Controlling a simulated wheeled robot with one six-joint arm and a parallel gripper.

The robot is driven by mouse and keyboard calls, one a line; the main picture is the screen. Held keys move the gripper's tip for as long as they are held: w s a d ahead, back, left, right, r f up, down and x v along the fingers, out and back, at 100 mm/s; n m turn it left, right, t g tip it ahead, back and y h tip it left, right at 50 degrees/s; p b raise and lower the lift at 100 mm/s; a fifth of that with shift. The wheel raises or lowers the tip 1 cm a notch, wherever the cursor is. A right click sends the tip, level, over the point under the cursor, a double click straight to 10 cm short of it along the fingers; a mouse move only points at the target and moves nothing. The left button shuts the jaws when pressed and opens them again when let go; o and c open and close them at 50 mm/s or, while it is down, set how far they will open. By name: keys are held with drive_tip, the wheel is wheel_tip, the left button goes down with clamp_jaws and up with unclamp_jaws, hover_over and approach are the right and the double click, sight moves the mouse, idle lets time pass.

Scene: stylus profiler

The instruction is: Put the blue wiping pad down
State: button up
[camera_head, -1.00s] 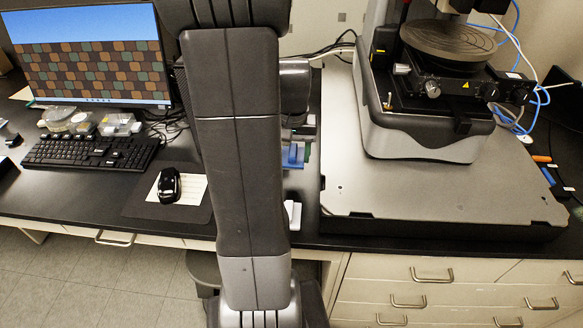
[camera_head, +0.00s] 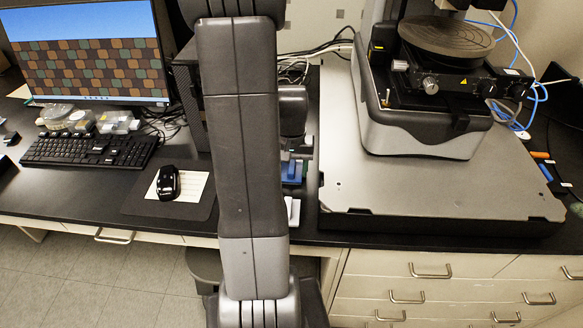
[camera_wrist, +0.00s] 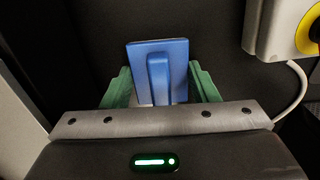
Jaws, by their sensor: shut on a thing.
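The blue wiping pad (camera_wrist: 176,52) is a flat blue plate with a raised blue grip bar, seen in the wrist view between the green fingers of my gripper (camera_wrist: 160,84). My gripper is shut on the pad's bar; the near end of the bar is partly hidden by the gripper body. In the head view the pad (camera_head: 292,172) shows small and partly covered, just right of my arm, over the narrow strip of bench beside the grey instrument base. I cannot tell if the pad touches the bench.
The stylus profiler (camera_head: 425,120) stands on a grey slab (camera_head: 440,195) to the right. A white object (camera_head: 292,211) lies near the bench's front edge. The mouse (camera_head: 168,182), keyboard (camera_head: 90,150) and monitor (camera_head: 88,50) are on the left. A white-and-yellow device (camera_wrist: 285,28) is at the wrist view's upper right.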

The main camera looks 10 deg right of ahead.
sight(291, 167)
drive_tip(key=o, duration=0.9)
drive_tip(key=shift+s+f, duration=0.15)
drive_tip(key=shift+f, duration=0.05)
drive_tip(key=shift+o, duration=0.5)
drive_tip(key=shift+d, duration=0.1)
drive_tip(key=shift+s+a+f, duration=0.1)
drive_tip(key=shift+a+f, duration=0.05)
drive_tip(key=shift+a, duration=0.05)
drive_tip(key=shift+r+p, duration=0.35)
wheel_tip(291, 167, up, 12)
drive_tip(key=shift+w+r, duration=0.15)
drive_tip(key=shift+w, duration=0.1)
drive_tip(key=shift+d, duration=0.1)
